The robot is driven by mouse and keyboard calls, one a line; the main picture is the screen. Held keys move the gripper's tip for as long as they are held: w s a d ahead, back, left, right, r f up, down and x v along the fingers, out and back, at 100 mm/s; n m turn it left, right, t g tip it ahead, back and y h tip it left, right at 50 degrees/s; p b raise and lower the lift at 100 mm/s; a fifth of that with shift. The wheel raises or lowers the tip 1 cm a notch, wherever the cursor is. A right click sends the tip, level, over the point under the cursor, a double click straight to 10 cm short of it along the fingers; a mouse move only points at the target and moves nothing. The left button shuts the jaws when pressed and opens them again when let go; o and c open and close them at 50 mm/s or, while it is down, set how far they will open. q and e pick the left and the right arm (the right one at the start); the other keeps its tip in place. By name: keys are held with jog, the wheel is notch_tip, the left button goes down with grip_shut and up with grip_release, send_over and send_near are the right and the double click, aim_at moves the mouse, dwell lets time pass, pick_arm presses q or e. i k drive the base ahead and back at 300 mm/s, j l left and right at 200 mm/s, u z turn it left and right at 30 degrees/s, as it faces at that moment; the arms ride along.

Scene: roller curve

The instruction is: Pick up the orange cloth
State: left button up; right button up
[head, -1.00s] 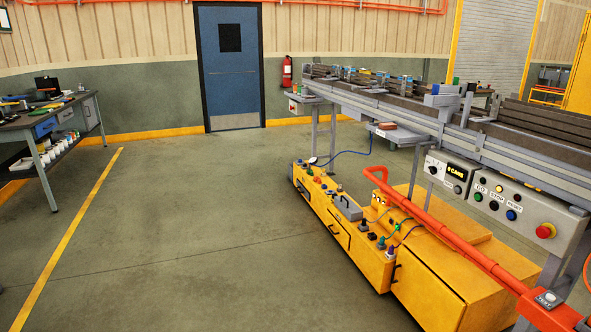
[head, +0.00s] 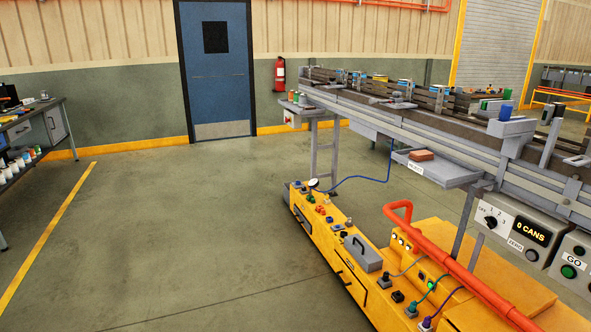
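A small folded orange-brown piece (head: 422,155), which looks like the orange cloth, lies on a grey side tray (head: 446,176) in the head view. The tray sticks out from the near side of the conveyor line, right of the middle of the picture. The piece is small here, so its material is hard to tell. Neither of my grippers is in view.
A yellow machine (head: 365,291) with knobs and an orange rail (head: 452,262) stands on the floor before the tray. The conveyor (head: 400,115) runs behind it, with a control box (head: 517,233) at right. Open floor (head: 190,220) lies left. A workbench (head: 22,126) stands far left.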

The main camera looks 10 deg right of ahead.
aim_at(424, 155)
jog(key=i+z, duration=0.1)
jog(key=i, duration=0.75)
jog(key=i+j+z, duration=0.1)
jog(key=i, duration=0.75)
jog(key=j, duration=0.1)
